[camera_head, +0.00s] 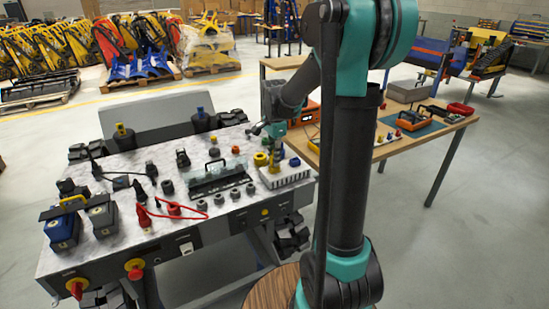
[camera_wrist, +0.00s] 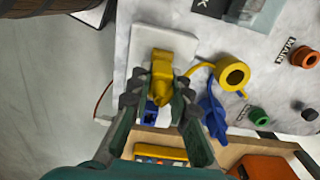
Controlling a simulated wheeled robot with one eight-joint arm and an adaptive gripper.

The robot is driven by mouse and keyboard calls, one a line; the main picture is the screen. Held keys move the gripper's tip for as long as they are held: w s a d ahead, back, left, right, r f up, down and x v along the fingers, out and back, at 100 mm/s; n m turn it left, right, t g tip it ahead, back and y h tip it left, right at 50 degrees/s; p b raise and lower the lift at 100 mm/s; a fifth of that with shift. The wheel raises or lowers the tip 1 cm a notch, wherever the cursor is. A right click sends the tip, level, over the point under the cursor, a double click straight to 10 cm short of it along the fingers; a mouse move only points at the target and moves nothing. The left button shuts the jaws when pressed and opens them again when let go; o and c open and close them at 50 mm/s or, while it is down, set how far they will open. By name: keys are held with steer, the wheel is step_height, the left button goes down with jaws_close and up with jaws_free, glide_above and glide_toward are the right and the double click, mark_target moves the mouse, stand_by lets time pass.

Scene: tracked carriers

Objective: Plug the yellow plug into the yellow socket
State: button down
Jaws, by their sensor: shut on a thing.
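The yellow plug (camera_wrist: 160,75) is between the fingers of my gripper (camera_wrist: 158,98) in the wrist view. The gripper is shut on it. The plug is over or on a white plate-like piece; I cannot tell whether it touches it. The yellow socket (camera_wrist: 232,74), a round ring with a dark opening, is to the right of the plug and apart from it. In the head view my gripper (camera_head: 268,131) is above the right end of the marbled bench top, near the yellow socket (camera_head: 260,159). The plug is small there and partly hard to make out.
A white slotted tray (camera_head: 290,179) sits at the bench's right end. Blue parts (camera_wrist: 213,112) lie near the fingers. An orange socket (camera_wrist: 304,57) and a green socket (camera_wrist: 259,117) are further right. A wooden table (camera_head: 395,150) stands beside the bench.

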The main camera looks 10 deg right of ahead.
steer(key=shift+f, duration=0.25)
steer(key=c, duration=1.3)
jaws_free()
steer(key=shift+c, duration=0.2)
step_height(320, 180, up, 12)
steer(key=shift+f, duration=0.2)
steer(key=s+d+f+n+t, duration=0.2)
steer(key=s+f+n, duration=0.5)
steer(key=s+f, duration=0.2)
steer(key=s+d+f+n+t, duration=0.2)
steer(key=s+f+n, duration=0.5)
steer(key=s, duration=0.6)
step_height(320, 180, down, 3)
steer(key=shift+r, duration=0.15)
